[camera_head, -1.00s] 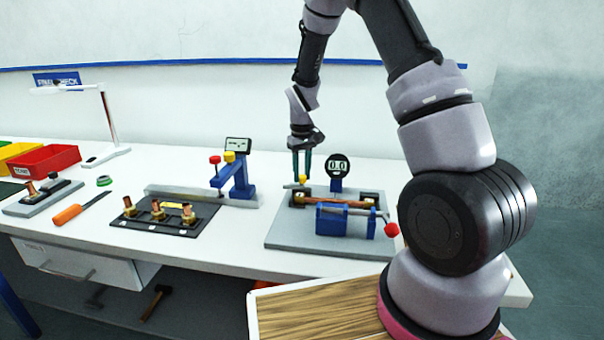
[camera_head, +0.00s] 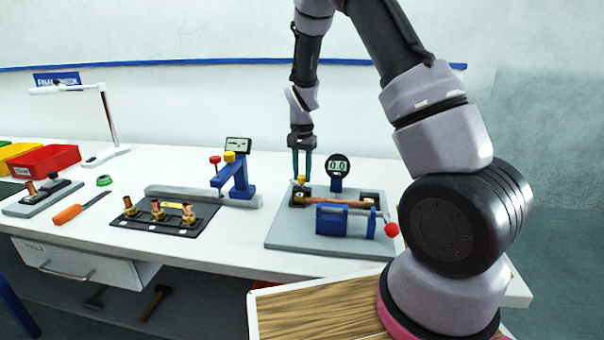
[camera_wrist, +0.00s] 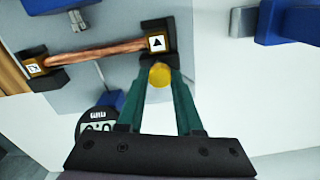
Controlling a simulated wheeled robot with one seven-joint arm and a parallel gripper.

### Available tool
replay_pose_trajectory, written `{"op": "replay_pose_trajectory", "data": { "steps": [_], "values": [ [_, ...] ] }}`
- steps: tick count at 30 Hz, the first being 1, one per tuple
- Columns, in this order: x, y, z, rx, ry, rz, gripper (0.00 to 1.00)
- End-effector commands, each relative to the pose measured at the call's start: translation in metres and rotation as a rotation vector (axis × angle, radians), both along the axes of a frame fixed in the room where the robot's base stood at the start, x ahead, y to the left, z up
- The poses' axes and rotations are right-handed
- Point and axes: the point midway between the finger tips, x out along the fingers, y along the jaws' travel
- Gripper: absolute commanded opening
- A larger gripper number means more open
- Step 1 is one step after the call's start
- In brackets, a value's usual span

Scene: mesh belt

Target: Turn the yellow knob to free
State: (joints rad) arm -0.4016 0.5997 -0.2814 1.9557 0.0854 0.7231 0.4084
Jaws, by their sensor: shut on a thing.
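The yellow knob (camera_head: 301,180) stands at the left back corner of a grey fixture plate (camera_head: 285,232), by the left end of a copper rod (camera_head: 335,201). My gripper (camera_head: 302,174) points straight down over it. In the wrist view the yellow knob (camera_wrist: 159,75) sits between the two green fingertips of my gripper (camera_wrist: 160,82), which are shut on it. Any wording at the knob cannot be read.
A dial gauge (camera_head: 338,166) stands close behind the rod. A blue clamp (camera_head: 332,220) with a red ball (camera_head: 391,230) is in front. A blue stand (camera_head: 240,184) with another yellow knob (camera_head: 230,156) is to the left. Bare table lies behind the fixture.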

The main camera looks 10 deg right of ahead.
Motion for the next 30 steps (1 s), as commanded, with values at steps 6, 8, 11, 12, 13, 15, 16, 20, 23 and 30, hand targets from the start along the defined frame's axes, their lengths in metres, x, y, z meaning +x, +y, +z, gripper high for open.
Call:
{"op": "replay_pose_trajectory", "data": {
  "steps": [6, 8, 11, 12, 13, 15, 16, 20, 23, 30],
  "values": [
    [0.0011, 0.0004, 0.001, 0.0, -0.003, -0.203, 0.0],
    [0.0012, 0.0002, 0.0011, 0.0, -0.004, -0.261, 0.0],
    [0.0011, 0.0005, 0.0012, 0.0, -0.004, -0.354, 0.0],
    [0.0013, 0.0002, 0.0012, 0.0, -0.004, -0.392, 0.0],
    [0.0013, 0.0001, 0.0012, 0.0, -0.004, -0.42, 0.0],
    [0.0013, 0.0007, 0.0011, 0.0, -0.004, -0.482, 0.0],
    [0.0013, 0.0004, 0.0011, 0.0, -0.004, -0.507, 0.0],
    [0.0013, 0.0004, 0.001, 0.0, -0.004, -0.613, 0.0],
    [0.0013, 0.0001, 0.001, 0.0, -0.004, -0.682, 0.0],
    [0.0012, 0.0, 0.001, 0.001, -0.003, -0.8, 0.0]
  ]
}}
